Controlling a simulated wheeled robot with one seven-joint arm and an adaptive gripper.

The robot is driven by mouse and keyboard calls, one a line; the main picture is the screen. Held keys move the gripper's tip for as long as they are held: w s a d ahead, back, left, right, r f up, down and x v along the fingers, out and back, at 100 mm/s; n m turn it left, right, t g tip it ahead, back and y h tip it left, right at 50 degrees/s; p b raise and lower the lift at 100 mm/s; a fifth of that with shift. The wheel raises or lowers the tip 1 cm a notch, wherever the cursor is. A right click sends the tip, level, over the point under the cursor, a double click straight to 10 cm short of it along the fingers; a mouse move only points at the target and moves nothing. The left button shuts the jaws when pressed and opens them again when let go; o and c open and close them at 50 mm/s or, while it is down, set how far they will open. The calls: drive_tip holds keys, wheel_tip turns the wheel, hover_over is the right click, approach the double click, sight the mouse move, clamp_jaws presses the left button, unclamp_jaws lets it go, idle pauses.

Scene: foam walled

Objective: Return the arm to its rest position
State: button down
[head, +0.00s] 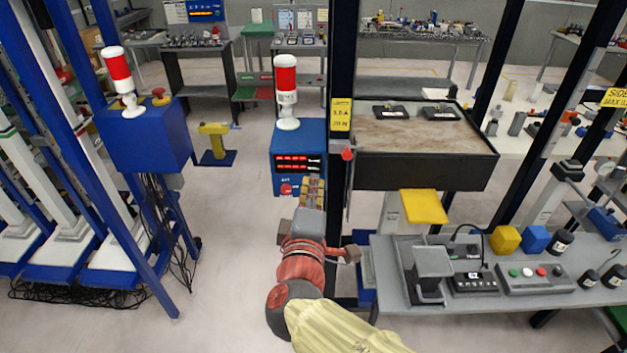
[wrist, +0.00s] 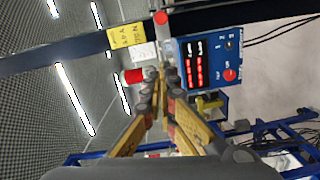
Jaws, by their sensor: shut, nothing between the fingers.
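My gripper (head: 313,192) is shut and empty at the end of my raised arm, in the middle of the head view. Its fingers overlap the lower right of a blue control box (head: 287,165) with red number displays; I cannot tell the distance between them. In the wrist view my gripper (wrist: 160,82) has its yellow fingers drawn together at the tips. The blue box (wrist: 208,62) shows there just beyond and to the right of the fingertips.
A dark post with a yellow label (head: 340,115) stands right of my gripper. A grey workbench (head: 400,300) with devices is at the right. A blue box with a red-white lamp (head: 150,135) stands at the left. Open floor (head: 225,260) lies left of my arm.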

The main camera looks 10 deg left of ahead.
idle(0.3)
drive_tip(key=s+d+f+m+g+h, duration=0.35)
drive_tip(key=d+f, duration=0.25)
drive_tip(key=d, duration=0.3)
drive_tip(key=s+d+f+m+g+h, duration=0.2)
drive_tip(key=s+d+f+g, duration=0.3)
drive_tip(key=d+f, duration=0.3)
drive_tip(key=s+d+r+m+g+y, duration=0.25)
drive_tip(key=s+d+m+g, duration=0.25)
drive_tip(key=s+d+m, duration=0.45)
drive_tip(key=s+d+r+m+t+p, duration=0.1)
drive_tip(key=s+d+r+m, duration=0.1)
drive_tip(key=d, duration=0.3)
drive_tip(key=shift+d+r+m+t, duration=0.4)
drive_tip(key=shift+r+m, duration=0.2)
drive_tip(key=shift+r, duration=0.3)
